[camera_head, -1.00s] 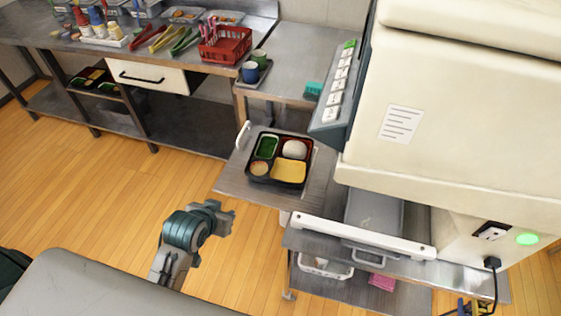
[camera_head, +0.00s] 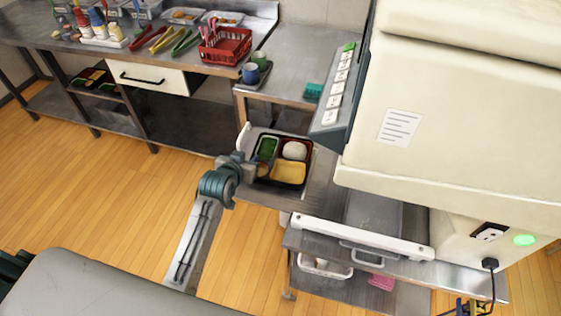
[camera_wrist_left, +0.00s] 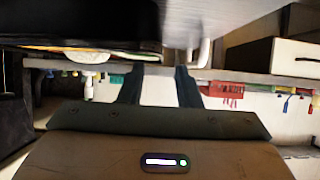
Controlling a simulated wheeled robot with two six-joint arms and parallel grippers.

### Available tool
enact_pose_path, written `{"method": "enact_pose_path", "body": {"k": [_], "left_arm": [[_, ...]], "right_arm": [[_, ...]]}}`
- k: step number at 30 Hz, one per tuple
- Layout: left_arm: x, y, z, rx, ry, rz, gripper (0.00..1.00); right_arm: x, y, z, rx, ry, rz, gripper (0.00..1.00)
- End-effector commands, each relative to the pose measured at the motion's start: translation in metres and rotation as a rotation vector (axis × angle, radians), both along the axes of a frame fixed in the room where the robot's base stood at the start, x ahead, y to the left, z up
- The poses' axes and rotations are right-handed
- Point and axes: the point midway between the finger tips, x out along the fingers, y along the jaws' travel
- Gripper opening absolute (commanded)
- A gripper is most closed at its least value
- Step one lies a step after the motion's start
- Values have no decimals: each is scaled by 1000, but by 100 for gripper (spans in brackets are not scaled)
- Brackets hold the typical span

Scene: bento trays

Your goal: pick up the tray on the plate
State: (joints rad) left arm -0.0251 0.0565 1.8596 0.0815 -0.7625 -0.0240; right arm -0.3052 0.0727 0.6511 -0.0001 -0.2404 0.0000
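The black bento tray (camera_head: 279,160) holds green food, a white mound and a yellow piece in its compartments. It lies on the grey metal plate (camera_head: 325,172) beside the large cream machine. My left gripper (camera_head: 250,166) is at the tray's left edge and covers its lower left corner from the head camera. In the left wrist view the two fingers (camera_wrist_left: 160,84) stand apart with nothing visible between them. The tray (camera_wrist_left: 75,22) is dark at the upper left there, close to the fingers; I cannot tell whether they touch it. My right gripper is not in view.
A white handle (camera_head: 243,136) stands at the plate's left end. The cream machine (camera_head: 460,110) blocks the right side. A counter (camera_head: 130,60) at the back holds bottles, tongs and a red basket (camera_head: 228,47). The wooden floor (camera_head: 90,200) at left is clear.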

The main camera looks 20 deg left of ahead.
Motion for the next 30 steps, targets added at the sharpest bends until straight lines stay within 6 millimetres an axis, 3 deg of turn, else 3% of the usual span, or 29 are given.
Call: {"method": "enact_pose_path", "body": {"k": [7, 17, 22, 30], "left_arm": [[31, 2, -13, 1, 1, 0, 31], [37, 1, -17, 1, 1, 0, 31], [36, 1, -17, 1, 1, 0, 1], [36, 1, -17, 1, 0, 0, 0]], "right_arm": [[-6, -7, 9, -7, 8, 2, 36], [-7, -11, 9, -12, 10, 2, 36], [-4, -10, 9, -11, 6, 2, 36], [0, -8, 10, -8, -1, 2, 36]]}}
